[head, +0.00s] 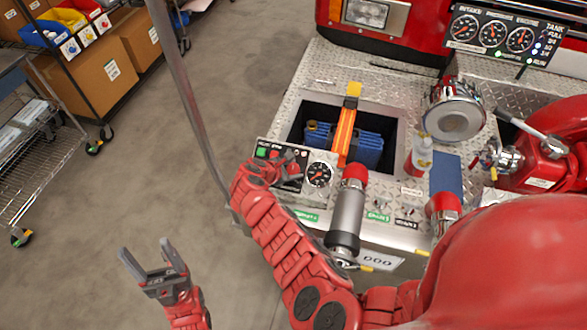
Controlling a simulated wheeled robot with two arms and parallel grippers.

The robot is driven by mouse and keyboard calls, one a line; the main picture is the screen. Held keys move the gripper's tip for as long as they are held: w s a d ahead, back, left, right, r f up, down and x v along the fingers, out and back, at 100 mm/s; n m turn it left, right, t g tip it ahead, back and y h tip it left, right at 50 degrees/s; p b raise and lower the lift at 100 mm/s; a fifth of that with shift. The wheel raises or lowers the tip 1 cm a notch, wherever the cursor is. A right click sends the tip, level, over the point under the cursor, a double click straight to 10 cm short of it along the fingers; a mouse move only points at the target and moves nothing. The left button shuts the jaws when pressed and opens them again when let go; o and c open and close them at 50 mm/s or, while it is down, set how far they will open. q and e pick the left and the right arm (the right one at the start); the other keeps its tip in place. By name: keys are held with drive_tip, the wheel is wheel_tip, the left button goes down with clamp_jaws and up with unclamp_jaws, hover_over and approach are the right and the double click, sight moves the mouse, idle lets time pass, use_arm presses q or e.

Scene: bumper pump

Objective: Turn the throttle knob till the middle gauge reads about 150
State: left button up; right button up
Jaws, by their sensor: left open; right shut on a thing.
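The gauge board (500,40) stands at the upper right with three round dials in a row. The middle gauge (492,33) has a dark face; its needle is too small to read exactly. The small control panel (262,151) sits at the left front of the pump deck, with a single dial (319,174) on it. My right gripper (291,170) is at this panel, shut on what appears to be the throttle knob, which the fingers and wrist hide. My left gripper (153,262) is open and empty over the floor at the lower left, away from the panel.
An open recess (300,112) in the diamond-plate deck holds blue items, with an orange strap across it. A chrome-rimmed cap (456,112), a bottle (419,155) and a grey cylinder (347,213) stand near. A grey pole (185,90) rises left of the deck.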

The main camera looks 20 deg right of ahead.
clamp_jaws()
drive_tip(key=shift+f+m+b, duration=0.2)
drive_tip(key=shift+m+b, duration=0.2)
drive_tip(key=shift+b, duration=0.2)
drive_tip(key=shift+r+m+g, duration=0.1)
drive_tip(key=shift+m+g, duration=0.2)
drive_tip(key=shift+r, duration=0.15)
drive_tip(key=o, duration=1.2)
unclamp_jaws()
drive_tip(key=shift+s+a, duration=0.1)
drive_tip(key=p+v, duration=0.2)
drive_tip(key=v, duration=1.5)
drive_tip(key=shift+r, duration=0.15)
